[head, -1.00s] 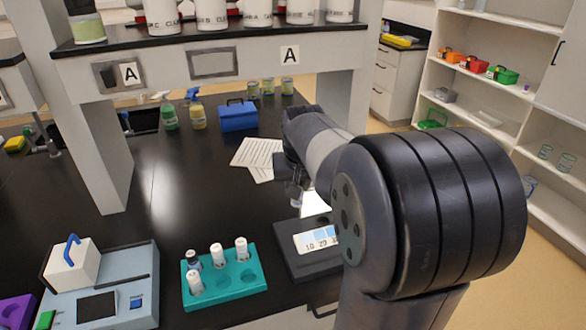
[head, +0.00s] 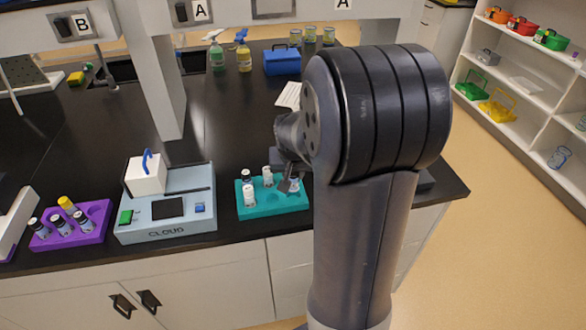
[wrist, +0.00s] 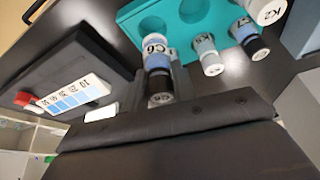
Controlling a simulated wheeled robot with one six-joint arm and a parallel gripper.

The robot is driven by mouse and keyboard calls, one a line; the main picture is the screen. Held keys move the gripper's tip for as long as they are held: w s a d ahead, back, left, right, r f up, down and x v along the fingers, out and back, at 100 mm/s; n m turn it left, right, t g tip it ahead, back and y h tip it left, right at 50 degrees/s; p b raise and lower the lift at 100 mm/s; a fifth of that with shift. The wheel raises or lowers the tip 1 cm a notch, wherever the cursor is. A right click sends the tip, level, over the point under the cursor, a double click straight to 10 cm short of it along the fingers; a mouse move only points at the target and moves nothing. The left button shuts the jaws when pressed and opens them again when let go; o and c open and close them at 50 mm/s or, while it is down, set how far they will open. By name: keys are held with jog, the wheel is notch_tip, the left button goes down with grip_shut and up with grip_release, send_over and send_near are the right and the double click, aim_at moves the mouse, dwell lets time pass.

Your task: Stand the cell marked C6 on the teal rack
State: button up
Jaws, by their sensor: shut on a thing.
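The cell marked C6 (wrist: 157,61) has a white label, a blue band and a dark cap. In the wrist view it is between the fingers of my gripper (wrist: 160,85), which are shut on it near the cap. Its far end meets the edge of the teal rack (wrist: 171,13); I cannot tell whether it sits in a hole. In the head view my gripper (head: 290,182) is at the right end of the teal rack (head: 262,211) and hides C6. Other cells stand in the rack, K2 (wrist: 268,10), K7 (wrist: 246,34) and one beside it (wrist: 207,50).
Left of the rack is a blue-grey device (head: 172,230) marked CLOUD, then a purple rack (head: 95,220) with several cells. A dark block with a numbered strip (wrist: 75,97) lies beside the teal rack.

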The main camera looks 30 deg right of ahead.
aim_at(293, 184)
jog(key=shift+f, duration=0.8)
jog(key=shift+f+b, duration=0.1)
jog(key=shift+b, duration=0.35)
jog(key=shift+f+b, duration=0.65)
jog(key=shift+f, duration=0.1)
jog(key=shift+f+b, duration=0.7)
jog(key=o, duration=0.9)
jog(key=shift+o, duration=0.5)
